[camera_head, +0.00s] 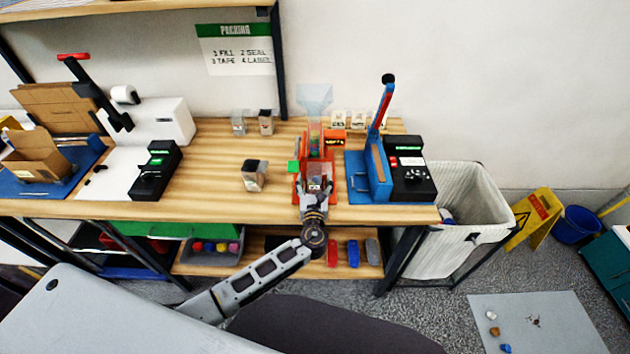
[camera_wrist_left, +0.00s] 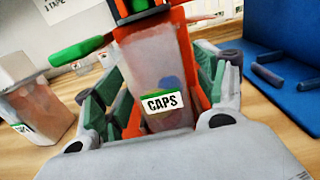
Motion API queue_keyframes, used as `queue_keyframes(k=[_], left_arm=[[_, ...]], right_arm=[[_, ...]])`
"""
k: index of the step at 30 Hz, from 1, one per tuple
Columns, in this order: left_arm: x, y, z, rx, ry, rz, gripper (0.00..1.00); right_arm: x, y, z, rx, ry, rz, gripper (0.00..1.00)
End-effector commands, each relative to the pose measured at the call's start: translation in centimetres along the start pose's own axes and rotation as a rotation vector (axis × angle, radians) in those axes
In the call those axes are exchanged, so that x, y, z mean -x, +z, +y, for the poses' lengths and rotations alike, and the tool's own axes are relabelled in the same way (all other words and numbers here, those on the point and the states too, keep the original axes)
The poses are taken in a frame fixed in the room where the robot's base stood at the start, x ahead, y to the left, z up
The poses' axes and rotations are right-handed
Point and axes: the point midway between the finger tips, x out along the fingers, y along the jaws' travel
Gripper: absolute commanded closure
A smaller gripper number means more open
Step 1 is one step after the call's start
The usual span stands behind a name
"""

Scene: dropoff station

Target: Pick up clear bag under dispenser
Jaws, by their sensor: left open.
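The clear bag (camera_wrist_left: 150,62) with a white and green "CAPS" label stands upright under the orange dispenser (camera_head: 331,168). Blurred coloured pieces show inside it in the left wrist view. In the head view the bag (camera_head: 316,181) is small and partly hidden by my gripper. My left gripper (camera_head: 314,192) is at the front of the dispenser. In the left wrist view my left gripper (camera_wrist_left: 163,93) is open, with one finger to each side of the bag. I cannot tell whether the fingers touch it. My right gripper is not in view.
Another filled clear bag (camera_head: 254,175) stands left of the dispenser. A blue sealer (camera_head: 368,177) with a raised lever stands close on the right. A green lever (camera_wrist_left: 80,50) sticks out left of the dispenser.

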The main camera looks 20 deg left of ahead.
Motion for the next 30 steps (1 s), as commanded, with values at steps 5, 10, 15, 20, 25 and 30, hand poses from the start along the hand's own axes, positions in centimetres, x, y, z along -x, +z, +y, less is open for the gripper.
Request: queue_keyframes(k=[5, 10, 15, 20, 25, 30], left_arm=[[-1.17, -0.01, 0.03, 0.0, 0.001, 0.0, 0.29], [-1.37, -0.04, 0.02, 0.0, 0.0, 0.0, 0.29], [-1.34, -0.05, 0.02, 0.0, 0.001, 0.001, 0.29], [-1.33, -0.05, 0.02, 0.0, 0.001, 0.001, 0.29], [-1.33, -0.05, 0.02, 0.0, 0.001, 0.001, 0.48], [-1.32, -0.05, 0.02, 0.0, 0.0, 0.001, 0.7]], right_arm=[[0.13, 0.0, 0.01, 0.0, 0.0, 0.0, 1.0], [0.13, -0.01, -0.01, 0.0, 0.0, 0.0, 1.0], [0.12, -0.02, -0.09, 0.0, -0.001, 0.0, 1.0], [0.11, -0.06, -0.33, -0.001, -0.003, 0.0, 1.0], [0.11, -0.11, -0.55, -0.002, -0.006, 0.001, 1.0], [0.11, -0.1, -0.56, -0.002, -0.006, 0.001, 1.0]])
